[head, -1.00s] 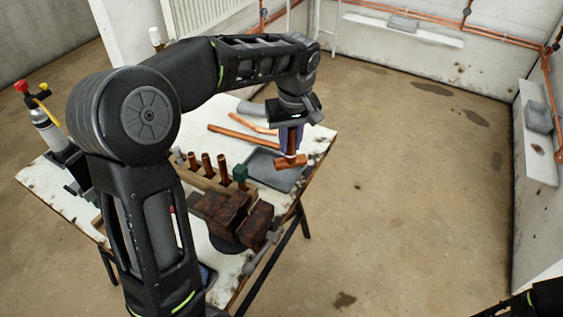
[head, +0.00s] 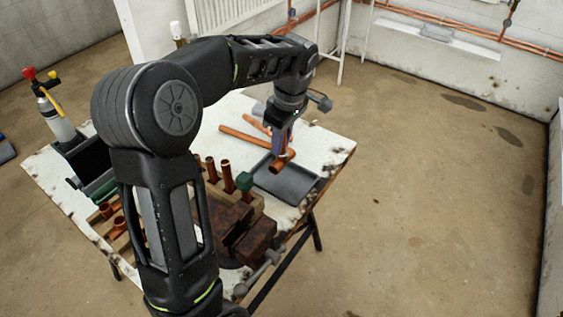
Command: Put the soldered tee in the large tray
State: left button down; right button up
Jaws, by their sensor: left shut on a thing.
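My left gripper (head: 283,145) is shut on the soldered tee (head: 280,163), a copper piece with a short crossbar that hangs under the fingers. The tee is over the far-left part of the grey large tray (head: 298,190) on the white worktable. I cannot tell whether the tee touches the tray floor or is just above it. The gripper's fingers are partly hidden by its own body. My right gripper is out of view.
A rusty vise (head: 250,240) stands at the table's near edge, beside a wooden rack of upright copper pipes (head: 226,177). Copper tubes (head: 243,136) lie behind the tray. A gas torch (head: 55,115) and black box (head: 88,160) are at left.

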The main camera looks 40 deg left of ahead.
aim_at(281, 159)
pick_arm(q)
jog(key=shift+f, duration=1.15)
jog(key=shift+f, duration=1.85)
jog(key=shift+f, duration=0.25)
jog(key=c, duration=1.3)
grip_release()
jog(key=shift+r, duration=0.1)
jog(key=shift+r, duration=0.1)
jog(key=r, duration=0.4)
jog(key=d+r, duration=0.1)
jog(key=r, duration=0.7)
jog(key=shift+d, duration=0.4)
